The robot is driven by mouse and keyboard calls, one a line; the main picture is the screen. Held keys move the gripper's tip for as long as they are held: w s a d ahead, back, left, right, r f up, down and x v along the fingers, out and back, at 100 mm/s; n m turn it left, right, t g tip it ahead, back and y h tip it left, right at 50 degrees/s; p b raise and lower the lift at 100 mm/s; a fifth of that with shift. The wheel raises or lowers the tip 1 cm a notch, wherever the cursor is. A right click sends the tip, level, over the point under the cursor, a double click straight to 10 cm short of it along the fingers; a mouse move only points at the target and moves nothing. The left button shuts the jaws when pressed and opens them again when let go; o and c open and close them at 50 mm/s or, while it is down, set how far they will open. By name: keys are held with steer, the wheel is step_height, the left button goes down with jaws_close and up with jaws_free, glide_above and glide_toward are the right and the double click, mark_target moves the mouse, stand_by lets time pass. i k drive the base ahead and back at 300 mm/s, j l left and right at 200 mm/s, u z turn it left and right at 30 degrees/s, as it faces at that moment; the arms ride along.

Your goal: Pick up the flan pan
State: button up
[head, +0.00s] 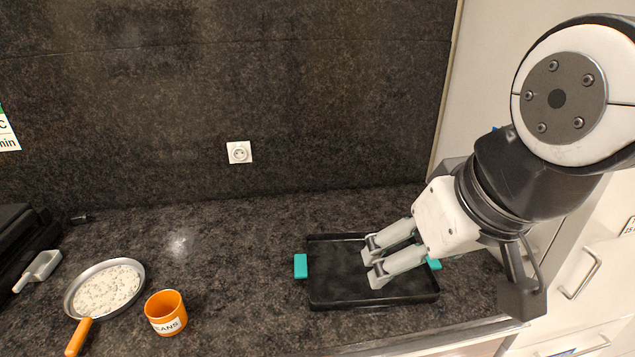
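I cannot tell for certain which item is the flan pan. A black rectangular pan (325,297) with teal handles lies on the dark counter at the right of centre. A round grey pan (76,291) with an orange handle and white speckled contents is at the far left. My gripper (373,268) is over the black pan, with its two fingers close together, pointing down and left. The fingers hide part of the pan's inside. I cannot tell whether the tips touch each other or the pan. Nothing is seen between them.
An orange cup (166,312) with a label stands right of the round pan. A grey scoop (41,268) lies at the far left beside a black appliance (22,238). A wall socket (239,152) is behind. The counter between cup and black pan is clear.

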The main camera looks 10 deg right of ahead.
mark_target(107, 288)
steer(key=u, duration=1.25)
steer(key=i+j+z, duration=0.1)
steer(key=i+j, duration=0.2)
steer(key=i+j+z, duration=0.1)
steer(key=i+j, duration=0.15)
steer(key=j, duration=0.3)
